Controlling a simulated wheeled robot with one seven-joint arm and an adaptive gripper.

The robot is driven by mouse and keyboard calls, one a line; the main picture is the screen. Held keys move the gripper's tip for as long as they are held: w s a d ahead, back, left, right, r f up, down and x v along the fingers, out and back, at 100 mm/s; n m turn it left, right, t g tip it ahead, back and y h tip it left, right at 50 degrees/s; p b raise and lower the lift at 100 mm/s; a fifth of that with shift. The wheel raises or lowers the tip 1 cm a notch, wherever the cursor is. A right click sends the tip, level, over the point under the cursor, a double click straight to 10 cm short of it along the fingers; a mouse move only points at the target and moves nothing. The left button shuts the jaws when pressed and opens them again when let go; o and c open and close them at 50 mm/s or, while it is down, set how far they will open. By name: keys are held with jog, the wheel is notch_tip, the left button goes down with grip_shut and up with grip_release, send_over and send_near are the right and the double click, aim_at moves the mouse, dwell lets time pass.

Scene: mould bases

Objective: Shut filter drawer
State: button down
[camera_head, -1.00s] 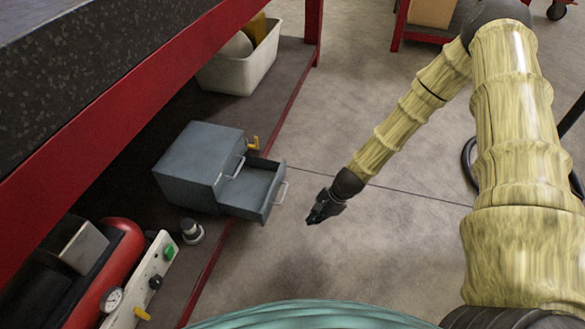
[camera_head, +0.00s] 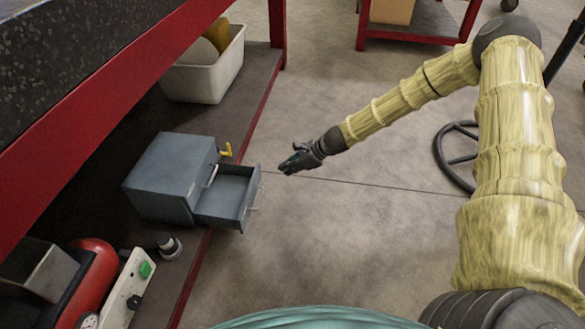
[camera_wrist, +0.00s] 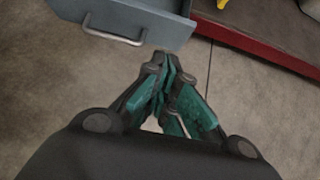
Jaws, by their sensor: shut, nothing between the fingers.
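A grey metal two-drawer cabinet (camera_head: 172,172) stands on the lower shelf under the bench. One drawer (camera_head: 228,196) is pulled out past the shelf's edge and looks empty; the one beside it looks shut. The open drawer's front and bar handle (camera_wrist: 115,32) show at the upper left of the wrist view. My gripper (camera_head: 287,170) is shut and empty, to the right of the drawer front in the head view and apart from it. In the wrist view the closed fingertips (camera_wrist: 163,62) are just below the drawer front's lower right corner.
A yellow lever (camera_head: 226,150) is beside the cabinet. A white bin (camera_head: 205,77) stands further back on the shelf. A red tank (camera_head: 90,283), a panel with a green button (camera_head: 145,269) and a small round knob (camera_head: 169,246) are nearer.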

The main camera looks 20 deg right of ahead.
aim_at(258, 178)
jog(key=shift+w+a+f+b, duration=0.6)
jog(key=shift+w+a+b, duration=0.1)
jog(key=shift+a, duration=0.4)
jog(key=shift+w+a+f+b, duration=0.65)
jog(key=shift+w+a, duration=0.1)
jog(key=shift+a, duration=0.3)
jog(key=shift+w+a+f+b, duration=0.6)
jog(key=shift+w+a+b, duration=0.1)
jog(key=shift+a, duration=0.4)
